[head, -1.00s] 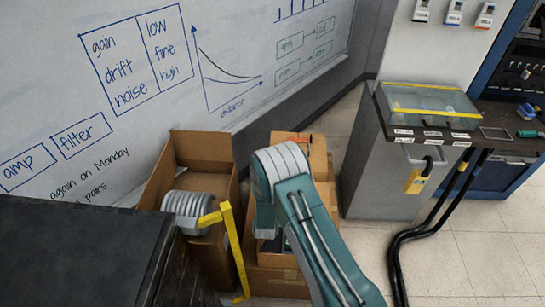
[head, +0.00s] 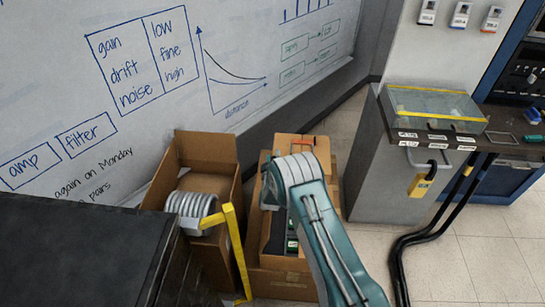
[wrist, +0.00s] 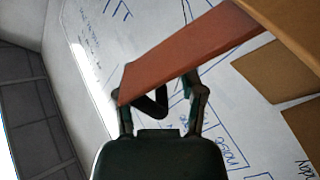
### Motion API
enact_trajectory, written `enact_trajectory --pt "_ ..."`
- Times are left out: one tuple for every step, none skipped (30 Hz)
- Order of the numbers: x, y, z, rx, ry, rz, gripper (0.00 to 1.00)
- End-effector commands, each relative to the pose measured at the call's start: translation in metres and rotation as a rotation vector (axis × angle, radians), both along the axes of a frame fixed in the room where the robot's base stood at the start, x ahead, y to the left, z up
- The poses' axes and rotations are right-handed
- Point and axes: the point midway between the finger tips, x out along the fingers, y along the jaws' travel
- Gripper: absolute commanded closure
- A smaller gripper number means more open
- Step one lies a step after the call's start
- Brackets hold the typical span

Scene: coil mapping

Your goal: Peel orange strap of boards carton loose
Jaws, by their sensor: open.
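The boards carton (head: 265,238) stands open on the floor in the head view, with green-edged boards (head: 291,240) showing inside it. My arm covers part of it, and my gripper is hidden there. In the wrist view my gripper (wrist: 158,98) is open, its two fingers spread apart. A flat orange-red strip, which looks like the strap (wrist: 185,58), crosses at the fingertips and runs up to the right towards brown cardboard (wrist: 292,28). I cannot tell whether the fingers touch it.
Another open carton (head: 205,150) stands left of the boards carton, by a grey coil (head: 190,207) and a yellow strip (head: 236,250). A dark bench (head: 75,250) is at the lower left. A grey cabinet (head: 385,175) and black hoses (head: 400,255) stand right.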

Motion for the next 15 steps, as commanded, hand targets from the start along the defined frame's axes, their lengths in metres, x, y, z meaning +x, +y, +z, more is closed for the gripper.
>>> enact_trajectory --pt "0.0001 -0.0001 -0.0001 0.000 0.000 0.000 0.48" --pt "0.0000 0.0000 -0.0001 0.000 0.000 0.000 0.48" --pt "-0.0001 0.0001 -0.0001 0.000 0.000 0.000 0.48" --pt "-0.0001 0.0001 -0.0001 0.000 0.000 0.000 0.48" --pt "-0.0002 0.0001 -0.0001 0.000 0.000 0.000 0.48" --pt "-0.0002 0.0001 -0.0001 0.000 0.000 0.000 0.66" --pt "-0.0002 0.0002 -0.0001 0.000 0.001 0.001 0.80" --pt "-0.0003 0.0002 -0.0001 0.000 0.001 0.001 0.93" --pt "-0.0003 0.0002 -0.0001 0.000 0.001 0.001 1.00" --pt "-0.0003 0.0002 -0.0002 0.000 0.001 0.001 1.00" --pt "-0.0002 0.0002 -0.0005 0.000 0.001 0.000 1.00" --pt "-0.0002 0.0003 -0.0008 0.000 0.002 0.001 1.00" --pt "-0.0002 0.0002 -0.0010 0.000 0.003 0.000 1.00" --pt "-0.0002 0.0002 -0.0011 0.000 0.003 0.000 1.00" --pt "-0.0001 0.0002 -0.0014 0.000 0.003 0.000 1.00"
